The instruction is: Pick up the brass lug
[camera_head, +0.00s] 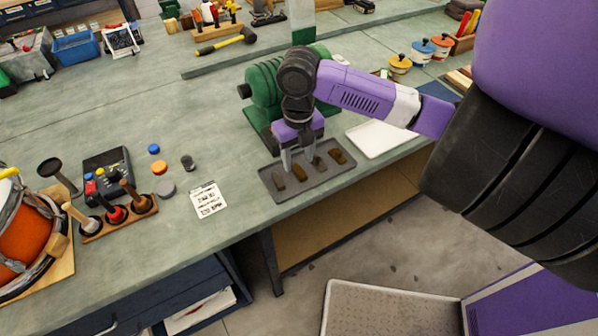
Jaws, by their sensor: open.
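A dark grey tray (262,176) lies near the front edge of the bench and holds several small brownish pieces in a row. One brownish, brass-like piece (299,173) lies between and just below the fingertips of my gripper (299,166). Another brownish piece (337,156) lies at the right end of the row, and a darker one (279,182) at the left end. I cannot tell for certain which is the brass lug. My gripper points down over the tray, open, with its fingers apart. Whether the fingertips touch anything is too small to tell.
A green machine (263,92) stands right behind my gripper. A white tray (380,138) lies to the right. A printed card (208,200) and several small round caps lie to the left. A wooden tool rack (118,218) and a drum (22,238) stand further left.

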